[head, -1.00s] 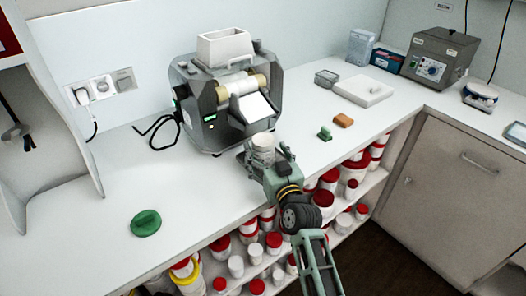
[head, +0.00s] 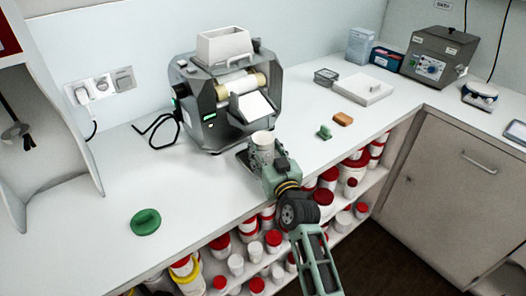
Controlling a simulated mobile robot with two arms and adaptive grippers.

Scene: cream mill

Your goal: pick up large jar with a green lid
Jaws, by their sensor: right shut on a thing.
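A white jar (head: 262,144) without a lid stands at the counter's front, just below the grey mill (head: 222,105). My right gripper (head: 264,160) is shut on this jar from the front right; its fingers partly hide the jar's lower part. I cannot tell whether the jar touches the surface under it. A green lid (head: 146,222) lies on the counter, well to the left of the jar. My left gripper is not in view.
A small green object (head: 324,132) and an orange-brown block (head: 343,119) lie right of the jar. A white tray (head: 364,89) and grey device (head: 440,56) stand further back. Red-lidded jars (head: 323,199) fill the shelf below. The white counter (head: 95,190) is clear around the green lid.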

